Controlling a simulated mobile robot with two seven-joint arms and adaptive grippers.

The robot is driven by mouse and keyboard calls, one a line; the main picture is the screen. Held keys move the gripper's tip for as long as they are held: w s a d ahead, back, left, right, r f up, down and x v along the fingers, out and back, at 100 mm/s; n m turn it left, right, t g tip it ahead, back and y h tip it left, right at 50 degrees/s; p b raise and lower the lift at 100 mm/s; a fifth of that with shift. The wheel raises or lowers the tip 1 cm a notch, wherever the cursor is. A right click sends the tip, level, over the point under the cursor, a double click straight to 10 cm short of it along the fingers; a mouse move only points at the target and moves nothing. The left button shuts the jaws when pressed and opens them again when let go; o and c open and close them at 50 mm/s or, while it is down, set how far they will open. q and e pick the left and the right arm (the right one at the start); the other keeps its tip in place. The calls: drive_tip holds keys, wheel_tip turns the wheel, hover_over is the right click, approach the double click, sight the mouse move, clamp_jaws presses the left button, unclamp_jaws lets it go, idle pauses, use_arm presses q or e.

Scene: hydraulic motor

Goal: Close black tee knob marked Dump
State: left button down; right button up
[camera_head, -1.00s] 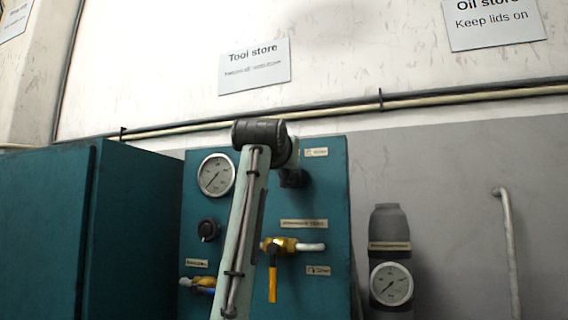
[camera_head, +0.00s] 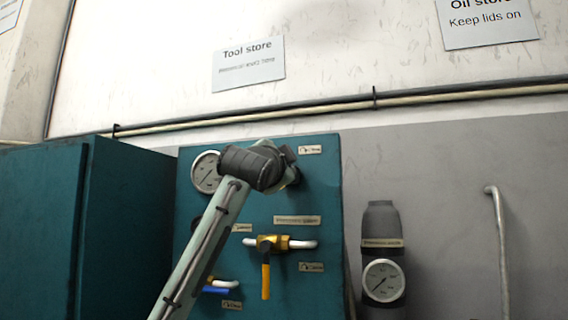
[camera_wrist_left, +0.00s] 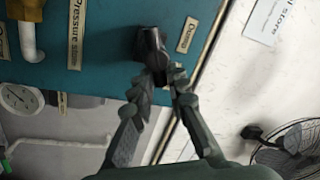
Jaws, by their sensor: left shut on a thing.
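The black tee knob (camera_wrist_left: 150,45) shows in the left wrist view, standing out from the teal panel (camera_wrist_left: 112,62) beside a small label reading Dump (camera_wrist_left: 187,35). My left gripper (camera_wrist_left: 167,72) is shut on the knob, with its fingertips at the knob's outer end. In the head view the same small label (camera_head: 310,149) is near the panel's top right. My right gripper is in neither view.
Below the knob, a brass valve with a yellow lever (camera_head: 266,276) sticks out of the panel. A round gauge (camera_head: 206,172) is partly behind my arm. A teal cabinet (camera_head: 125,230) stands left; a grey cylinder with a gauge (camera_head: 383,280) stands right.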

use_arm(q)
drive_tip(key=shift+w+a+f+m+h, duration=0.1)
drive_tip(key=shift+f+m+h, duration=0.2)
drive_tip(key=shift+m, duration=0.85)
drive_tip(key=shift+f+m+h, duration=0.25)
drive_tip(key=shift+m+h, duration=0.05)
drive_tip(key=shift+m, duration=0.8)
drive_tip(key=shift+w+a+f+m+h, duration=0.1)
drive_tip(key=shift+f+m+h, duration=0.2)
drive_tip(key=shift+m, duration=0.85)
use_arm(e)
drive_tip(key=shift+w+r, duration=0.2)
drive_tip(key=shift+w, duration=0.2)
use_arm(q)
drive_tip(key=shift+m, duration=0.3)
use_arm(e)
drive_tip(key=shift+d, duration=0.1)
use_arm(q)
drive_tip(key=shift+r, duration=0.1)
drive_tip(key=c, duration=1.4)
unclamp_jaws()
drive_tip(key=shift+a, duration=0.1)
drive_tip(key=shift+c, duration=0.2)
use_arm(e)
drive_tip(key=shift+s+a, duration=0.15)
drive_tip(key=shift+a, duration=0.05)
use_arm(q)
drive_tip(key=shift+s+r, duration=0.1)
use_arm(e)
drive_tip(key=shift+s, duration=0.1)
